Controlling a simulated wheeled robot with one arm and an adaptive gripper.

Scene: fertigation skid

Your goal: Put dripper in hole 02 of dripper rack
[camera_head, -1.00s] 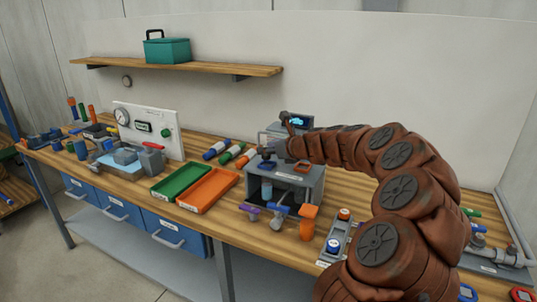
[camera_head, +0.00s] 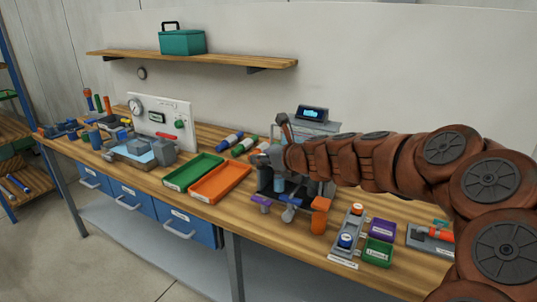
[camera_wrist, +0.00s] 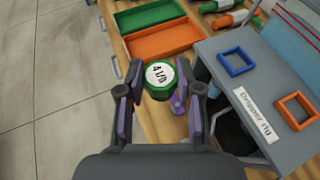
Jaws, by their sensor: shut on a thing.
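My gripper (camera_wrist: 159,88) is shut on a round dripper with a green rim and a white top marked 4 l/h (camera_wrist: 160,75). In the head view my gripper (camera_head: 264,161) is at the left end of the Dripper rig, and the dripper cannot be made out there. A narrow grey holder with an orange-topped and a blue-topped round piece (camera_head: 350,229) stands to the right at the bench's front. It may be the dripper rack; its label is unreadable, and I cannot tell hole 02.
The Dripper rig (camera_wrist: 253,108) has blue and orange square frames on top and colored valves at its front. Green (camera_head: 193,171) and orange (camera_head: 221,181) trays lie left of it. Purple (camera_head: 382,228) and green (camera_head: 378,250) bins sit right of the grey holder.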

